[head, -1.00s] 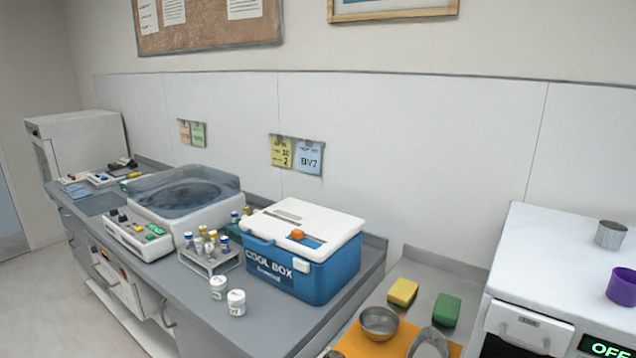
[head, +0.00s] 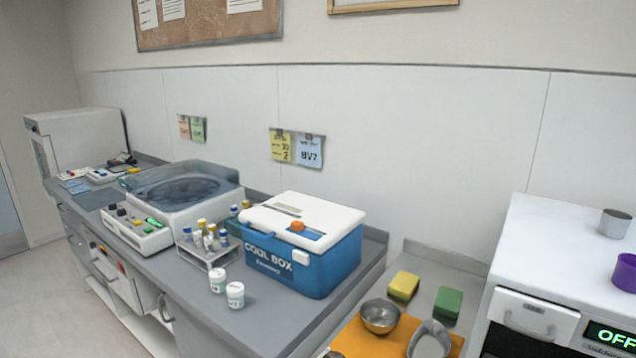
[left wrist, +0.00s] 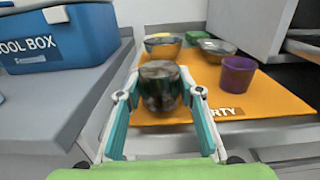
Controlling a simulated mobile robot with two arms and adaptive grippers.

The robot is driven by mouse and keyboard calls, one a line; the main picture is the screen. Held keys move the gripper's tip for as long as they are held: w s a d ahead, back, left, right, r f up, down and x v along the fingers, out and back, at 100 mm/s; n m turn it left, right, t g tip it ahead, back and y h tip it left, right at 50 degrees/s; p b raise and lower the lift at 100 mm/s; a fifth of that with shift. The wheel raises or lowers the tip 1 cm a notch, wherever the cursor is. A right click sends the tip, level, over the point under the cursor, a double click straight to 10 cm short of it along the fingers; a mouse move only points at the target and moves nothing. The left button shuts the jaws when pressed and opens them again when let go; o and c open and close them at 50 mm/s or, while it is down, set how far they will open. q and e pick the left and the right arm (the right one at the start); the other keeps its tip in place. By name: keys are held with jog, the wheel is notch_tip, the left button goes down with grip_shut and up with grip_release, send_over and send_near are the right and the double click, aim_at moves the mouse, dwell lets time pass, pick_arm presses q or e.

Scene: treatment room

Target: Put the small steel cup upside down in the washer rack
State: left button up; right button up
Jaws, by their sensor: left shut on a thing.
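In the left wrist view my left gripper (left wrist: 160,98) is shut on a small steel cup (left wrist: 160,88), with a finger on each side of it. The cup is dark and shiny and is in front of the orange mat (left wrist: 275,103); I cannot tell which way its mouth faces or whether it touches the mat. The head view shows neither gripper. The white washer (head: 535,235) stands at the right there, with a handle on its front and a lit display reading OFF. The washer rack cannot be made out.
A purple cup (left wrist: 237,76) and metal bowls (left wrist: 215,49) are on or by the mat. Another grey cup (head: 614,223) and purple cup (head: 625,271) stand on the washer. Sponges (head: 447,303) lie behind the mat. The blue cool box (head: 310,262) stands left of it.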

pick_arm(q)
jog(key=shift+f+b, duration=0.75)
jog(key=shift+f, duration=0.15)
jog(key=o, duration=0.9)
jog(key=shift+o, duration=0.2)
jog(key=v, duration=1.2)
